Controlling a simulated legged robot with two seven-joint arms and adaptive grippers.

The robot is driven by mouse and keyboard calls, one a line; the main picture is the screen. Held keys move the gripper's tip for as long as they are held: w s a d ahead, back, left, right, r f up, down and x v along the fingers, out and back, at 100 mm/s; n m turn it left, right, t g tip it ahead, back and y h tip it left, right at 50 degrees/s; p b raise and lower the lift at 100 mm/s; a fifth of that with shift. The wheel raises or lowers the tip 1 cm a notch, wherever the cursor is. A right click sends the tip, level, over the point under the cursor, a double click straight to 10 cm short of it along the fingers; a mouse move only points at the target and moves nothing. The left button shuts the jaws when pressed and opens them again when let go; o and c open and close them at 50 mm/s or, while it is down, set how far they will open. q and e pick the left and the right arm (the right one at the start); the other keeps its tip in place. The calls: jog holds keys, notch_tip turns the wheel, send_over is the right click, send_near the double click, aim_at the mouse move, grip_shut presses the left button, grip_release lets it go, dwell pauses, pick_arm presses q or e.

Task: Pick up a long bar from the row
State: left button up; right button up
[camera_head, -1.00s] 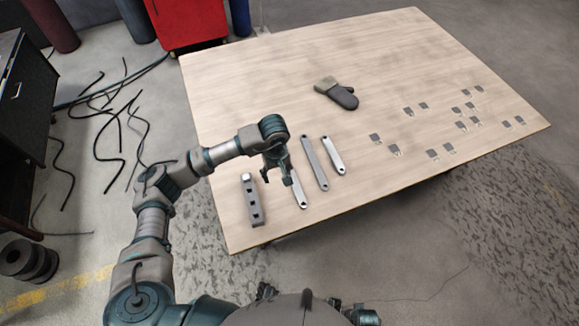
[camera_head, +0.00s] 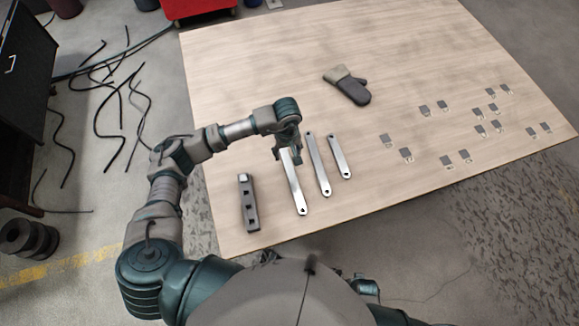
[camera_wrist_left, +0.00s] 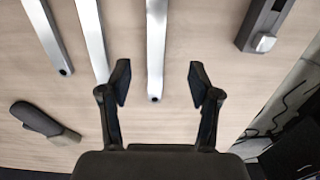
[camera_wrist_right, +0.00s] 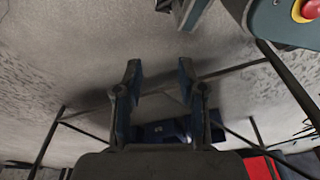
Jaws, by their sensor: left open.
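Three long flat metal bars lie side by side on the wooden table (camera_head: 400,70): the left bar (camera_head: 296,188), the middle bar (camera_head: 319,168) and the right bar (camera_head: 340,158). My left gripper (camera_head: 287,154) is open at the far end of the left bar, hiding part of it. In the left wrist view, that bar (camera_wrist_left: 156,45) runs between the two spread fingers of the gripper (camera_wrist_left: 160,82), with its holed end in the gap. I cannot tell how high the fingers are above it. My right gripper (camera_wrist_right: 160,75) is open and empty, away from the bars.
A dark block with square holes (camera_head: 248,203) lies left of the bars. Several small grey plates (camera_head: 447,161) are spread over the right side. The table between the glove and bars is clear. Cables lie on the floor at left.

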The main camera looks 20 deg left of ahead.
pick_arm(q)
send_over(290, 168)
jog(key=f, duration=0.5)
jog(key=shift+a+f, duration=0.25)
jog(key=shift+f, duration=0.15)
jog(key=shift+d+f, duration=0.2)
jog(key=shift+f, duration=0.25)
notch_tip(290, 168, down, 5)
jog(key=shift+s+r, duration=0.15)
jog(key=shift+f, duration=0.2)
jog(key=shift+a, duration=0.1)
grip_shut()
pick_arm(e)
jog(key=shift+w+r, duration=0.15)
jog(key=shift+r, duration=0.2)
